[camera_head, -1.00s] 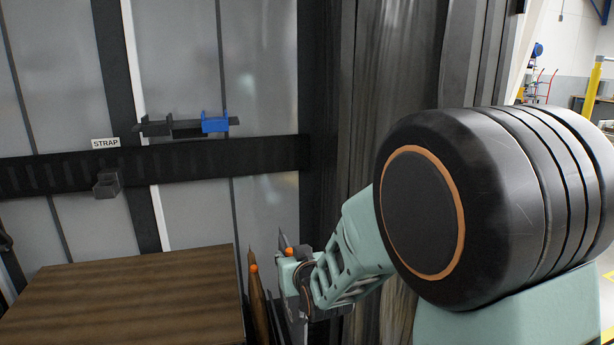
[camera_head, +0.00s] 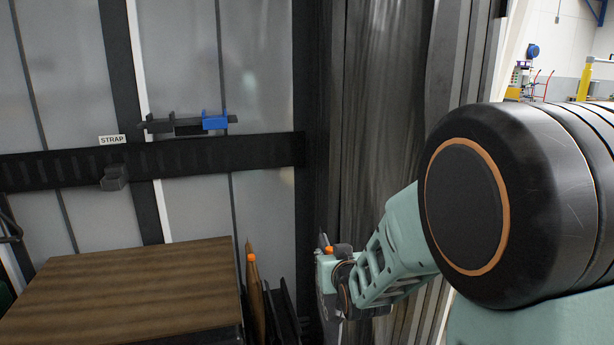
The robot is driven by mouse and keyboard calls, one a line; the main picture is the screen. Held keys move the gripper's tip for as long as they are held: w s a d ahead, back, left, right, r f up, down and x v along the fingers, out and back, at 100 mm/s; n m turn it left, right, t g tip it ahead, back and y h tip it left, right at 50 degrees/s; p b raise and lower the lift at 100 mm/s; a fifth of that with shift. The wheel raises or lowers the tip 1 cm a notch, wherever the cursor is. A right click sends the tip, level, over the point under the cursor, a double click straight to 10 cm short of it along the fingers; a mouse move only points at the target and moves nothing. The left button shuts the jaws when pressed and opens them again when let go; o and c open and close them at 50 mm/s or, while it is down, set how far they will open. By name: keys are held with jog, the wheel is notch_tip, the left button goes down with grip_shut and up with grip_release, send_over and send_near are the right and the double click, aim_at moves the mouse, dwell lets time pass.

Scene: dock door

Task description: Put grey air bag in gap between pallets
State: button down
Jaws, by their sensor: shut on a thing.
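My gripper (camera_head: 325,265) is low in the centre of the head view, at the end of my mint-green arm, which reaches in from the right. It is shut on a slim grey thing with an orange cap, which looks like the grey air bag (camera_head: 323,241). The bag is seen nearly edge-on, and most of it is hidden by the gripper. The fingertips are too small to make out clearly. No gap between two pallets can be made out in this view.
A brown bag with an orange cap (camera_head: 255,285) stands upright beside a brown wooden-topped block (camera_head: 130,290). Dark upright panels (camera_head: 284,315) stand right of it. A wall rail (camera_head: 220,155) carries a STRAP label (camera_head: 112,139); a blue holder (camera_head: 214,121) sits above.

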jog(key=d+m+h, duration=0.2)
jog(key=d, duration=0.7)
notch_tip(320, 180, up, 31)
jog(key=p, duration=3)
jog(key=shift+s+a+f, duration=0.15)
jog(key=shift+s+a, duration=0.2)
jog(key=shift+s, duration=0.05)
jog(key=shift+a, duration=0.15)
